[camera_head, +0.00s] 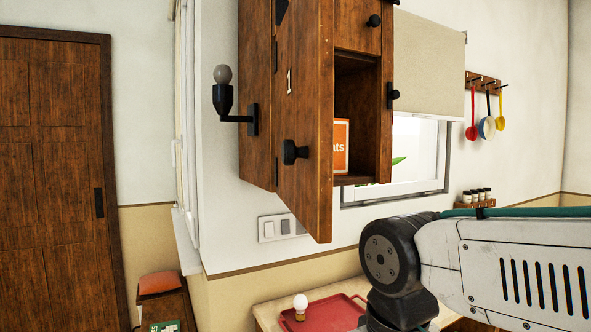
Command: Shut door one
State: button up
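A dark wooden wall cabinet (257,95) hangs in the upper middle of the view. A door with a small mark that looks like a "1", door one (312,110), stands open and swung out toward me. Its round black knob (290,152) is on the face turned left. Behind it the compartment is open, and an orange box (340,150) stands inside, partly hidden by the door. My gripper is out of view. Only part of my arm shows at the lower right, below and to the right of the open door.
A wall lamp (224,100) sticks out left of the cabinet. Below are a red tray (335,315) and a bulb-like object (300,306) on a table. Utensils hang from a rack (484,82) at the right. A wooden room door (50,180) stands far left.

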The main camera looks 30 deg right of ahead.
aim_at(304, 47)
jog(key=z, duration=0.5)
jog(key=k, duration=0.85)
jog(key=u, duration=0.5)
